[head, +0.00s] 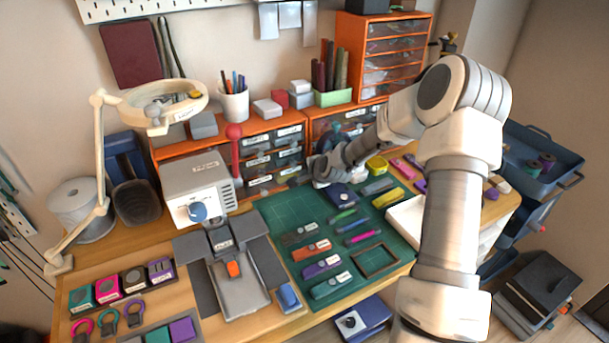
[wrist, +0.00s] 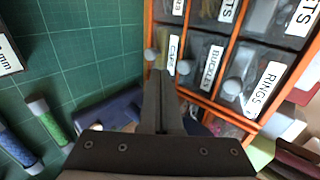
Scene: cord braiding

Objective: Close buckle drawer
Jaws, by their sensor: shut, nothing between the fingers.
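The drawer labelled as buckles (wrist: 212,66) is in the middle of the wrist view, in an orange-framed drawer unit. It has a clear front and a pale round knob. It looks about level with the drawers around it, but I cannot tell for certain whether it is fully in. My gripper (wrist: 166,76) is shut and empty, its fingertips just beside the knobs and drawer fronts; I cannot tell if they touch. In the head view my gripper (head: 318,172) is low at the drawer unit above the back of the green mat, and my arm hides part of the drawers.
The rings drawer (wrist: 262,88) adjoins the buckle drawer. The green cutting mat (head: 285,208) holds several cords and tools. A white machine (head: 196,182) stands left, and a yellow bowl (head: 377,165) sits close right of my gripper. A taller orange drawer tower (head: 388,52) stands behind.

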